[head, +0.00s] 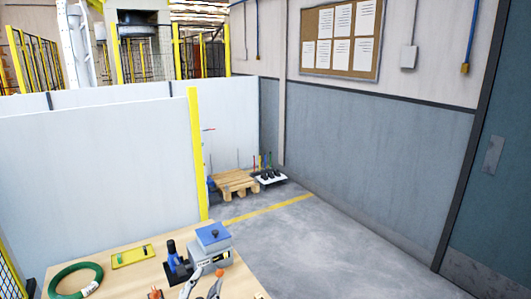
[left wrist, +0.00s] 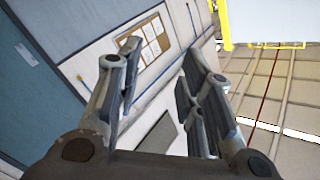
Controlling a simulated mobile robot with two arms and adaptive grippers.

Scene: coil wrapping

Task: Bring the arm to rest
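My left gripper (left wrist: 160,55) shows in the left wrist view with its fingers spread apart. Nothing is between them. Behind the fingers that view shows the wall, the notice board, the door and the ceiling, so the gripper is tilted up and clear of the table. In the head view, small grey and orange parts (head: 205,282) show at the bottom edge over the table; I cannot tell whether they are tools or part of my gripper. My right gripper is not seen in either view.
The wooden table (head: 120,280) holds a green coil (head: 75,281), a yellow tray (head: 132,256), a blue-and-black device (head: 175,262) and a grey box with a blue top (head: 213,243). A pallet (head: 235,183) stands behind. White partitions (head: 100,165) stand left. The floor right is free.

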